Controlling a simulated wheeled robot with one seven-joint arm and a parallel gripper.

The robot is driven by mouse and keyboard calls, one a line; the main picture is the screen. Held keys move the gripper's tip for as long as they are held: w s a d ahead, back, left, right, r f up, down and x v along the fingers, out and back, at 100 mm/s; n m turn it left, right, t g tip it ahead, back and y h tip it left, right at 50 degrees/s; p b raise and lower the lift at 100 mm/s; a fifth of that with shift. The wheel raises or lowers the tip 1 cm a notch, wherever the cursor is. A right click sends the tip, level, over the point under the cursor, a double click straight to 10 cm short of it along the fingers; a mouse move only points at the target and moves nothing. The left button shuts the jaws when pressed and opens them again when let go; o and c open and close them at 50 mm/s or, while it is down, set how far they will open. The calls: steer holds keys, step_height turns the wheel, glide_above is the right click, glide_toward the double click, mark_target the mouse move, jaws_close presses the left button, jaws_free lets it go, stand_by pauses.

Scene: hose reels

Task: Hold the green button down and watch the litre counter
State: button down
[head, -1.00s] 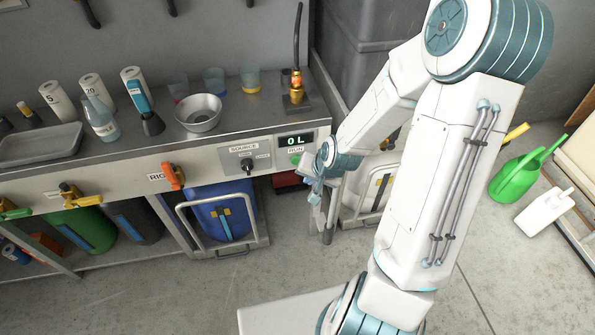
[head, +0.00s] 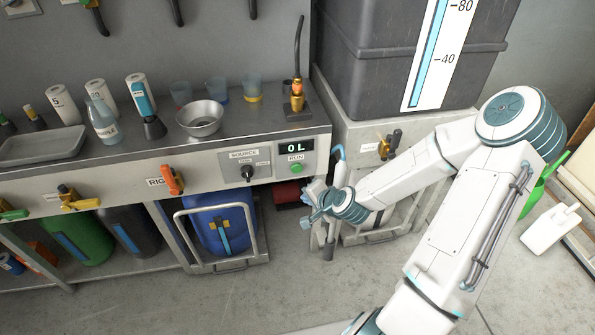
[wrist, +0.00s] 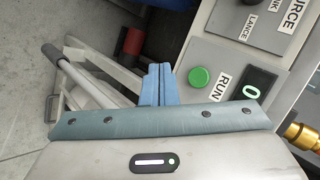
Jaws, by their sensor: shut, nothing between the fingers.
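The green RUN button (head: 296,168) is on the bench's front panel, under the litre counter (head: 297,147), which reads "0 L". In the wrist view the button (wrist: 200,76) shows just right of my gripper's fingertips, and part of the counter (wrist: 257,85) shows a "0". My gripper (wrist: 158,68) has its two blue fingers together with nothing between them. In the head view my gripper (head: 312,218) is below and slightly right of the button, apart from it in the picture. The fingertips do not appear to touch the button.
The SOURCE knob (head: 247,172) is left of the button on the same panel. A blue drum (head: 208,222) on a wheeled frame stands under the bench. A grey tank (head: 370,60) with a level scale stands at the right. Floor in front is clear.

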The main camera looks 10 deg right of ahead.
steer(key=shift+w, duration=0.1)
glide_toward(296, 172)
steer(key=shift+w+a+f+b, duration=0.1)
steer(key=shift+w+a+f, duration=0.3)
steer(key=shift+f, duration=0.35)
steer(key=shift+w+a+f+b, duration=0.1)
steer(key=shift+w+a+f, duration=0.2)
steer(key=shift+w+f, duration=0.3)
steer(key=shift+w+a+f+b, duration=0.1)
steer(key=shift+w+a+f, duration=0.25)
steer(key=shift+f, duration=0.5)
stand_by(0.4)
steer(key=shift+w, duration=0.4)
steer(key=shift+w, duration=0.55)
stand_by(1.9)
steer(key=shift+s, duration=0.1)
stand_by(1.0)
steer(key=shift+s, duration=0.9)
